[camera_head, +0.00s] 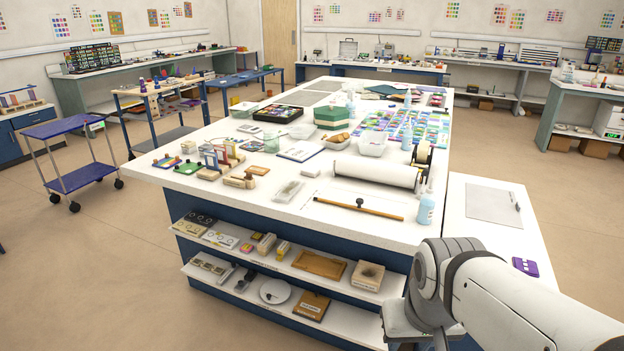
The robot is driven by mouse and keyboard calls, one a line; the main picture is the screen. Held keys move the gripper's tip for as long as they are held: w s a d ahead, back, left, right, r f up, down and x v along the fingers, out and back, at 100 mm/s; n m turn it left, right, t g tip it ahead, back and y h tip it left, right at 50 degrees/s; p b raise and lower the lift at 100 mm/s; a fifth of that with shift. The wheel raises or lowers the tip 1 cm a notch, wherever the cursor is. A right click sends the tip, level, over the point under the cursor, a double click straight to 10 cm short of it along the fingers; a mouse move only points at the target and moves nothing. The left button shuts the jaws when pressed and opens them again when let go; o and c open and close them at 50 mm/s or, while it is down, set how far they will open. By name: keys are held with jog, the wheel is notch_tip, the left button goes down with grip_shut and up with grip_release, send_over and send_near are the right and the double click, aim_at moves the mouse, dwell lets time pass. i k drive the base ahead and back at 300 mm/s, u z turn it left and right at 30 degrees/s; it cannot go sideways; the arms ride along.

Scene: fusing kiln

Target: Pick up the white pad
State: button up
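I cannot tell for certain which thing is the white pad. A small flat white piece (311,170) lies on the big white worktable (262,207), left of a large white roll (376,172). A pale see-through tray or packet (289,191) lies just in front of it. A white-and-dark sheet (301,151) lies farther back. My white arm comes in at the lower right, beside the table's near right corner and apart from these things. No gripper fingertips show, so whether the gripper holds anything is hidden.
Small tools and blocks crowd the left end. A lower side table (497,243) holds a pale sheet (493,205). Floor at left and right is open.

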aim_at(309, 170)
jog(key=z, duration=0.35)
jog(key=k, duration=0.25)
jog(key=u, duration=1.15)
jog(key=i, duration=2.15)
jog(key=z, duration=0.6)
jog(key=i, duration=0.35)
jog(key=z, duration=0.6)
